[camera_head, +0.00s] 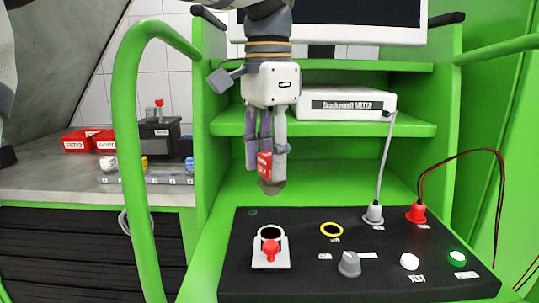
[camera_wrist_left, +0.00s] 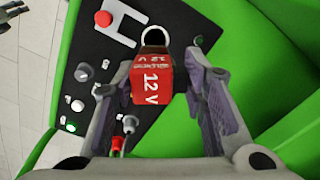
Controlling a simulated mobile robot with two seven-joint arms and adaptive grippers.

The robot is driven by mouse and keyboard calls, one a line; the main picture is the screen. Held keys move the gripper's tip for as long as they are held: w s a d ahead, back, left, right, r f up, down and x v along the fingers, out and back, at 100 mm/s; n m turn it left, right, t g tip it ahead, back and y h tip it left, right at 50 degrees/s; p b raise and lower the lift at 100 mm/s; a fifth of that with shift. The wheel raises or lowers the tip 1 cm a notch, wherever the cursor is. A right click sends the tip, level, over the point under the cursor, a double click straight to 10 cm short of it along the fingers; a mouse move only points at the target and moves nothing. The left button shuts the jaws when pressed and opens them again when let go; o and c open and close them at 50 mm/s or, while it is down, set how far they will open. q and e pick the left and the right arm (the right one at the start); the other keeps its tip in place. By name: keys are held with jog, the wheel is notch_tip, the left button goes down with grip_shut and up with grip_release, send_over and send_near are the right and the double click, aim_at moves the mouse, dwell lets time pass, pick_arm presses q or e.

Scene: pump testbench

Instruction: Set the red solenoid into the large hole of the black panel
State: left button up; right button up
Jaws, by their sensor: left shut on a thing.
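The red solenoid (camera_head: 264,165) is a red block with white lettering and a round metal lower end. It also shows in the left wrist view (camera_wrist_left: 152,84), marked "12 V". My left gripper (camera_head: 267,160) is shut on it, with the fingers pointing down, and holds it in the air above the rear left of the black panel (camera_head: 310,278). A clear gap separates solenoid and panel. A dark round opening (camera_head: 270,233) shows at the top of a white plate on the panel. I cannot tell surely whether it is the large hole.
A red knob (camera_head: 270,250) stands on the white plate. A yellow ring (camera_head: 331,229), a grey knob (camera_head: 349,264), a white button (camera_head: 409,261), a green button (camera_head: 457,257) and two cable plugs occupy the panel's right part. A green frame post (camera_head: 125,120) stands left.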

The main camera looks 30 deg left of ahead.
pick_arm(q)
jog(key=shift+f, duration=3.45)
jog(key=shift+s+f, duration=0.1)
jog(key=shift+f, duration=0.95)
jog(key=o, duration=1)
jog(key=o, duration=0.4)
jog(key=shift+o, duration=0.2)
jog(key=shift+r, duration=4)
